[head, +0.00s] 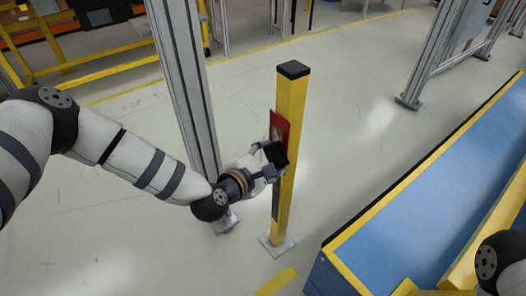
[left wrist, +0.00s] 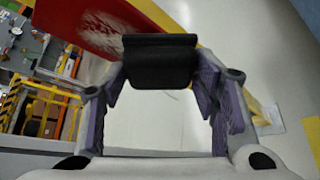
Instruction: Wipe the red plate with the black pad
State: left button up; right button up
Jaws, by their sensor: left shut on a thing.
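The red plate (head: 283,128) is mounted upright on the side of a yellow post (head: 291,95). It also shows at the top of the left wrist view (left wrist: 75,22), with a pale, whitish smear (left wrist: 125,36) on its face. My left gripper (head: 268,160) is shut on the black pad (head: 277,153) beside the plate's lower part. In the left wrist view the pad (left wrist: 160,62) spans between the fingertips and overlaps the plate's lower edge. I cannot tell whether the pad touches the plate. My right gripper is out of view.
A grey metal upright (head: 184,80) stands close to the left of the yellow post, near my left forearm. A blue platform with a yellow edge (head: 415,185) lies to the right. Yellow racks (head: 110,60) stand at the back left. The floor between is clear.

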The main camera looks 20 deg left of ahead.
aim_at(275, 148)
pick_arm(q)
jog(key=shift+s+d, duration=0.15)
jog(key=shift+d, duration=0.05)
jog(key=shift+r+p, duration=0.5)
jog(key=shift+r, duration=0.35)
jog(key=w+a, duration=0.1)
jog(key=a+r, duration=0.1)
jog(key=w+a, duration=0.1)
jog(key=shift+w+a+r, duration=0.1)
jog(key=shift+w+r, duration=0.2)
jog(key=shift+r, duration=0.15)
jog(key=shift+s+d, duration=0.6)
jog(key=shift+d, duration=0.25)
jog(key=shift+s+d, duration=0.6)
jog(key=shift+d, duration=0.25)
